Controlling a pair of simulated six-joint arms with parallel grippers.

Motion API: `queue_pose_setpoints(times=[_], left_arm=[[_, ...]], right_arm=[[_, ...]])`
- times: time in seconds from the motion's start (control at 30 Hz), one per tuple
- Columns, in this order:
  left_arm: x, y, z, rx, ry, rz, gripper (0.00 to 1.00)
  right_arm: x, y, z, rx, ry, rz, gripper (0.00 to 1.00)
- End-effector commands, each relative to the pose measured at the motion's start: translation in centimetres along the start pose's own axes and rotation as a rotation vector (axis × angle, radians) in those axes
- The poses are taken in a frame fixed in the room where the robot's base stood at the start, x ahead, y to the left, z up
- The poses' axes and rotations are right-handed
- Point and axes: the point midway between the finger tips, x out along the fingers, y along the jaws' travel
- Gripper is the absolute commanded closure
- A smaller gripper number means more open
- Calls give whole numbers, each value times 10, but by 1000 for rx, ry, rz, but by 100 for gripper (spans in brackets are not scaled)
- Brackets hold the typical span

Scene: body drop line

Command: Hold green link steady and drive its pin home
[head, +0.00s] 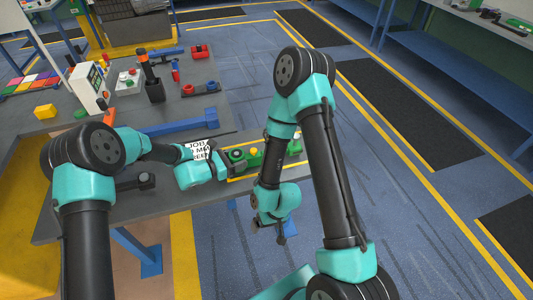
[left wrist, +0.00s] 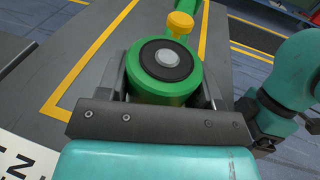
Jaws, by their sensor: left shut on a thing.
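The green link (head: 240,163) lies inside a yellow outline near the table's front edge. Its round end, with a black ring and grey centre, fills the middle of the left wrist view (left wrist: 165,92). My left gripper (head: 229,161) is shut on this round end, one finger on each side. A yellow pin (head: 253,152) stands in the link beyond the round end; it also shows in the left wrist view (left wrist: 180,22). How deep it sits I cannot tell. My right gripper (head: 269,223) hangs low beyond the table's front edge, apart from the link; its jaws are unclear.
A white job card (head: 197,150) lies left of the link. Behind are a blue bar (head: 180,124), a dark holder (head: 155,90), a white box with a screen (head: 88,87) and a yellow block (head: 45,111). A dark part (head: 146,180) lies near the left front.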

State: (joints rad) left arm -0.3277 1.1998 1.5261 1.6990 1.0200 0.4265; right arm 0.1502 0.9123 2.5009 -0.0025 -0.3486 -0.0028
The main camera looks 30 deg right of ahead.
Motion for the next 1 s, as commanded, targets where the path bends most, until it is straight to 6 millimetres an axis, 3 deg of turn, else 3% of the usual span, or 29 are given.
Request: queue_pose_setpoints(times=[1.0], left_arm=[[0,-2,-8,-3,9,-1,76]], right_arm=[[0,0,0,0,0,0,9]])
